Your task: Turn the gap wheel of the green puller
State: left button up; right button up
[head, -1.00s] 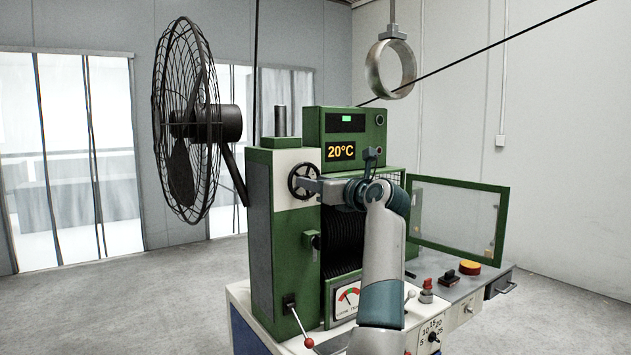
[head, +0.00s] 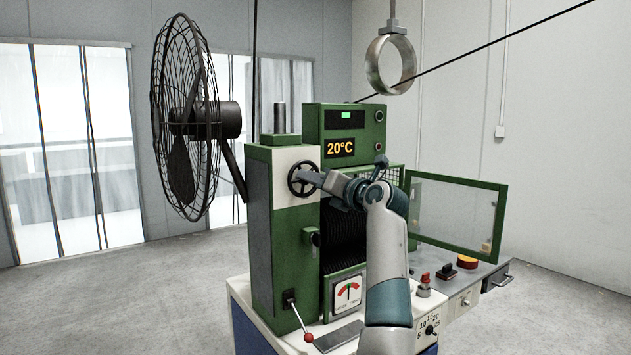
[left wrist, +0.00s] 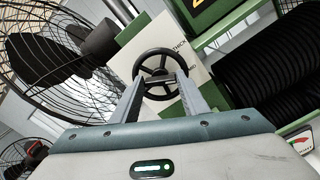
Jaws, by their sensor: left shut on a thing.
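The green puller (head: 285,225) is a green and white machine with black bellows on its front. Its gap wheel (head: 304,180) is a small dark handwheel on the white upper panel. My left gripper (head: 318,180) reaches it from the right and is shut on the wheel's rim. In the left wrist view the gap wheel (left wrist: 157,75) stands between and ahead of the gripper's two fingers (left wrist: 160,98), which meet its lower rim. The exact contact is partly hidden. My right gripper is in neither view.
A caged black fan (head: 187,120) stands left of the puller. A clear guard door (head: 455,212) with a green frame is open at the right.

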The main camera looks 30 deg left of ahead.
pick_arm(q)
jog(key=shift+r, duration=0.1)
jog(key=o, duration=1.1)
jog(key=shift+c, duration=0.2)
jog(key=shift+d, duration=0.1)
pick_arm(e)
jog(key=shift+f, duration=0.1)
pick_arm(q)
jog(key=b+v, duration=0.4)
jog(key=v, duration=1.3)
jog(key=shift+b, duration=0.3)
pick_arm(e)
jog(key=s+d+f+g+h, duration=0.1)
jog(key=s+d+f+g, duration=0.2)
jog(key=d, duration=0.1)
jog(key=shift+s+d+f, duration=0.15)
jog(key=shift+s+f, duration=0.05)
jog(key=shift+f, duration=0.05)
pick_arm(q)
jog(key=shift+d, duration=0.1)
